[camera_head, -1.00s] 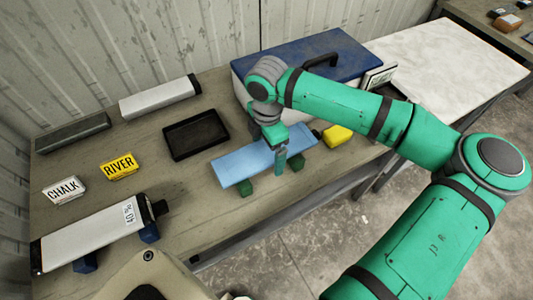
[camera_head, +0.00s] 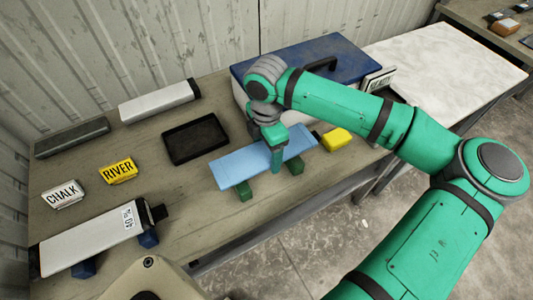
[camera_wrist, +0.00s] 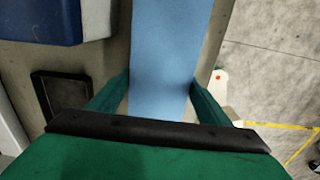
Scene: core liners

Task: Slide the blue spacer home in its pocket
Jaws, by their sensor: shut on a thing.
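A long light-blue piece (camera_head: 236,166), the blue spacer by its colour, lies flat across two green blocks (camera_head: 243,192) on the workbench. My gripper (camera_head: 269,148) reaches down over its middle from above. One finger shows against its near edge; the other is hidden behind my wrist in the head view. In the wrist view the light-blue piece (camera_wrist: 170,50) runs between the two green fingers of my gripper (camera_wrist: 158,98), which are shut on its sides. Its far end is out of that frame. I cannot make out a pocket.
A black tray (camera_head: 195,137) lies left of the spacer, a yellow block (camera_head: 336,139) just right. A blue-lidded case (camera_head: 300,55) stands close behind my gripper. A white liner (camera_head: 90,241) rests on blue blocks at front left, near RIVER (camera_head: 119,171) and CHALK (camera_head: 62,194) labels.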

